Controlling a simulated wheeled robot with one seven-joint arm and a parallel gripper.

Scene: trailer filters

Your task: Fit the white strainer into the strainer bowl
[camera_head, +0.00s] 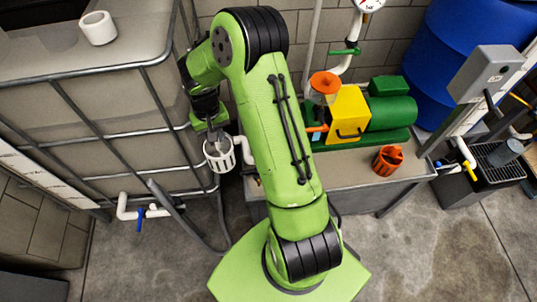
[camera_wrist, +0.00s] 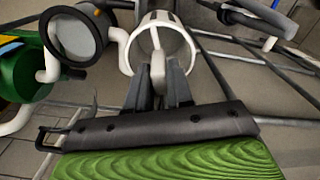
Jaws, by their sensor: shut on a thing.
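My gripper (camera_head: 212,128) points down and is shut on the white strainer (camera_head: 219,154), a slotted basket that hangs below the fingers beside the tank cage. In the wrist view my gripper (camera_wrist: 158,85) pinches the strainer's upright middle tab, and the strainer's white rim (camera_wrist: 186,46) shows beyond the fingers. A round bowl with a dark rim and grey inside (camera_wrist: 75,38), which looks like the strainer bowl, sits to the left of the strainer, between white pipes. It looks open and empty, and apart from the strainer. In the head view my arm hides it.
A caged tank (camera_head: 90,110) with a white ring (camera_head: 97,27) on top stands left. A yellow and green pump (camera_head: 350,112) and an orange basket (camera_head: 388,160) are on the bench (camera_head: 345,168). A grey cup (camera_head: 507,151) stands on a black grate at right.

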